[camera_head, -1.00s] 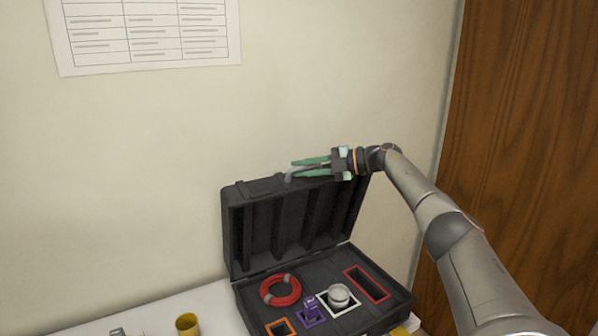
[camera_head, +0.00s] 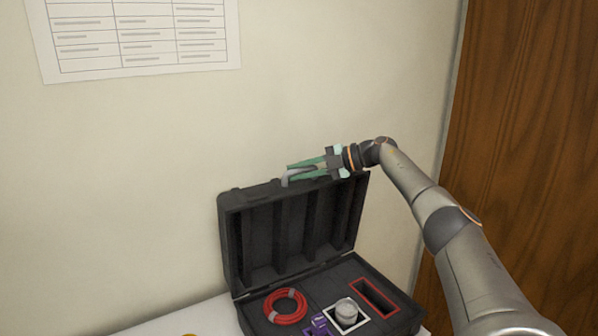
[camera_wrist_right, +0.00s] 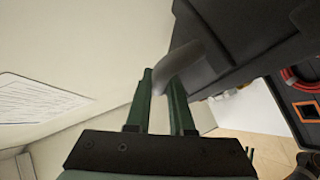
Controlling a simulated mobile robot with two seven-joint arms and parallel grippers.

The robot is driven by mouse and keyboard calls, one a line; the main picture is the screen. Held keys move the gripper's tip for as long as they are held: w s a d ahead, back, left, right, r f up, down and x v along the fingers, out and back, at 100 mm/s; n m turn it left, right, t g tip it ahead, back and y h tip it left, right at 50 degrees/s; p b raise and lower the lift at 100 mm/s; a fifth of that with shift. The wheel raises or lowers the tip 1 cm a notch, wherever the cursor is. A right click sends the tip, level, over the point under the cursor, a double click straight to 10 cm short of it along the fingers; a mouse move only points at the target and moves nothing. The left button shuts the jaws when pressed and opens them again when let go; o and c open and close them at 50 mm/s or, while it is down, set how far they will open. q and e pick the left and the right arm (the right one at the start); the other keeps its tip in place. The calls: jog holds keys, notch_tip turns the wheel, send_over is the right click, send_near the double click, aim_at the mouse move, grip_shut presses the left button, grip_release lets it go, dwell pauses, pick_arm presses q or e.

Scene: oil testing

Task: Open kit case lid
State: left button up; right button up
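The black kit case (camera_head: 400,324) stands on the white table with its lid (camera_head: 228,245) raised, roughly upright on the hinge. My right gripper (camera_head: 290,174) reaches in from the right at the lid's top edge. Its two green fingers lie on either side of the grey curved handle (camera_head: 285,182), and appear closed on it. In the right wrist view the handle (camera_wrist_right: 183,60) runs between the fingertips, beside the dark lid (camera_wrist_right: 240,35). My left gripper is not in view.
The case base holds a red coil (camera_head: 286,306), a purple item (camera_head: 319,324), a white-framed round container (camera_head: 346,311) and a red-framed slot (camera_head: 375,297). The wall (camera_head: 140,180) is behind, with a paper chart (camera_head: 140,38). A wooden panel (camera_head: 530,120) stands at right.

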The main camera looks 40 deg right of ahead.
jog(key=o, duration=0.4)
jog(key=shift+f, duration=0.1)
jog(key=shift+a, duration=0.1)
jog(key=shift+s+d, duration=0.35)
jog(key=shift+s, duration=0.05)
jog(key=v, duration=0.7)
jog(key=b+v, duration=0.1)
jog(key=v, duration=0.3)
jog(key=shift+s+d+r, duration=0.1)
jog(key=shift+s+r, duration=0.15)
jog(key=shift+r, duration=0.15)
